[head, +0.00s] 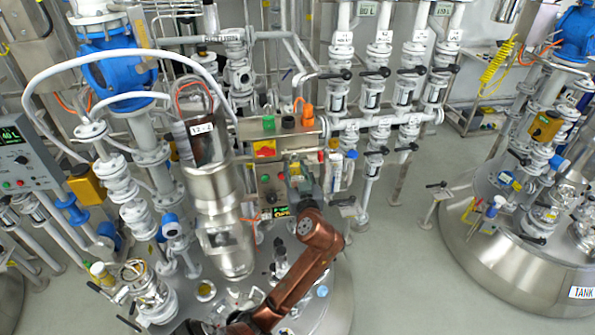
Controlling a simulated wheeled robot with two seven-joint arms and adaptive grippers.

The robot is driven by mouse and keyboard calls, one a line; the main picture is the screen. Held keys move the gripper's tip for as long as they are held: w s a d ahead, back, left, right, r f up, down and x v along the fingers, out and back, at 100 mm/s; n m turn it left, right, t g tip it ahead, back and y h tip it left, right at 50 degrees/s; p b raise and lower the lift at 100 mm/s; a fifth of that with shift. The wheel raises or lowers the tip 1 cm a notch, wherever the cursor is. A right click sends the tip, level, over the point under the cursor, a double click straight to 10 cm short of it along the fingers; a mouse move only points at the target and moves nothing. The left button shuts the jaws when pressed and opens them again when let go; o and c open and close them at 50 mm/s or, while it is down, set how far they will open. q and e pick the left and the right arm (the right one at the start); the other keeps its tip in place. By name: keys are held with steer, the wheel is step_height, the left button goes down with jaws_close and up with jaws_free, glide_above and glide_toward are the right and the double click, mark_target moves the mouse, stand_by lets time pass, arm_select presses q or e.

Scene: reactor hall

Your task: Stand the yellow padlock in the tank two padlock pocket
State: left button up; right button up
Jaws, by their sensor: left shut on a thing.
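My left gripper (297,176) is in front of the steel control box in the middle, at the end of my copper-brown arm. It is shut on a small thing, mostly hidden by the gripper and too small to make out. I cannot pick out the yellow padlock for certain. A small yellow patch (333,143) shows just right of the gripper, among red, white and blue items. I cannot tell which part is the tank two padlock pocket. My right gripper is not in view.
The control box (271,185) has buttons and a red-and-yellow switch (265,149). A steel cylinder (211,185) stands close on its left. Valved pipes (372,95) rise behind. A tank (515,262) stands at right, with open grey floor (405,255) before it.

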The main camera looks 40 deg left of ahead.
arm_select(q)
steer(key=shift+f+b, duration=0.4)
steer(key=shift+f, duration=0.4)
stand_by(0.5)
steer(key=o, duration=1.2)
steer(key=shift+w+a, duration=0.1)
steer(key=shift+c, duration=0.2)
steer(key=shift+r, duration=0.1)
steer(key=shift+r, duration=0.1)
steer(key=v, duration=1.2)
